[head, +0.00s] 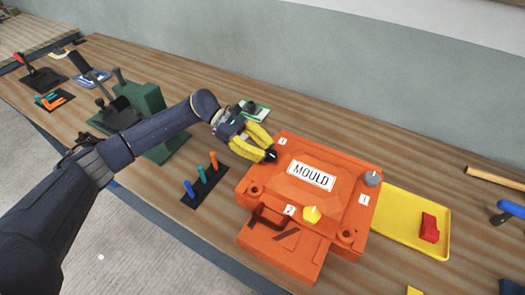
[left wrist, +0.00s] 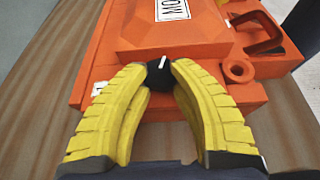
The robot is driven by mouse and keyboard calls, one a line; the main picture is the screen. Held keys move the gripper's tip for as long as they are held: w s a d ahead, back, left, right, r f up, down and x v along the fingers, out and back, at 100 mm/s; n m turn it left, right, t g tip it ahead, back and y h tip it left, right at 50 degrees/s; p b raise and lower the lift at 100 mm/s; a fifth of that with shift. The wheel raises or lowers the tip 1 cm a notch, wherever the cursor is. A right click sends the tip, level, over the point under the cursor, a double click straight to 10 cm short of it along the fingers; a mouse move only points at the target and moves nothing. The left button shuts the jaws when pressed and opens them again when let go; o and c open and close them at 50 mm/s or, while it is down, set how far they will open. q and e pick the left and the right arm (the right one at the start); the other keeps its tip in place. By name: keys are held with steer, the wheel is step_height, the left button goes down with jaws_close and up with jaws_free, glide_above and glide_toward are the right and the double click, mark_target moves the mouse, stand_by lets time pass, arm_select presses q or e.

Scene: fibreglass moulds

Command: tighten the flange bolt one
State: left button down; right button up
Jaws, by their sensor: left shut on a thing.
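The orange mould (head: 330,225) has a white MOULD plate and shows close up in the left wrist view (left wrist: 130,50). My left gripper (head: 266,152), with yellow fingers, is at its far-left corner beside a label 1. In the left wrist view the gripper (left wrist: 160,75) is shut on flange bolt one, a black bolt head (left wrist: 158,76) with a white mark line. The fingertips touch it from both sides and hide its sides. A yellow bolt (head: 312,214) is near label 2. A grey bolt (head: 373,178) is at the right corner. My right gripper is not in view.
Left of the mould, blue, teal and orange pegs stand on a black strip (head: 187,204). A green block fixture (head: 150,104) stands behind my left arm. Right of the mould is a yellow tray (head: 399,199) with a red block (head: 429,227). Blue-handled tools lie at the right edge.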

mark_target(267, 149)
arm_select(q)
steer(key=m+g+y, duration=0.2)
steer(key=m+g, duration=0.1)
steer(key=d+m+g+y, duration=0.1)
steer(key=shift+w+m+g+y, duration=0.25)
steer(key=shift+m+g+y, duration=0.05)
steer(key=shift+m+y, duration=0.1)
steer(key=shift+d+m+g+y, duration=0.1)
steer(key=shift+m+g+y, duration=0.4)
steer(key=shift+m+y, duration=0.45)
steer(key=shift+f+m, duration=0.15)
steer(key=shift+m, duration=0.1)
steer(key=c, duration=0.8)
jaws_free()
steer(key=shift+c, duration=0.2)
steer(key=shift+w, duration=0.1)
steer(key=shift+r, duration=5.15)
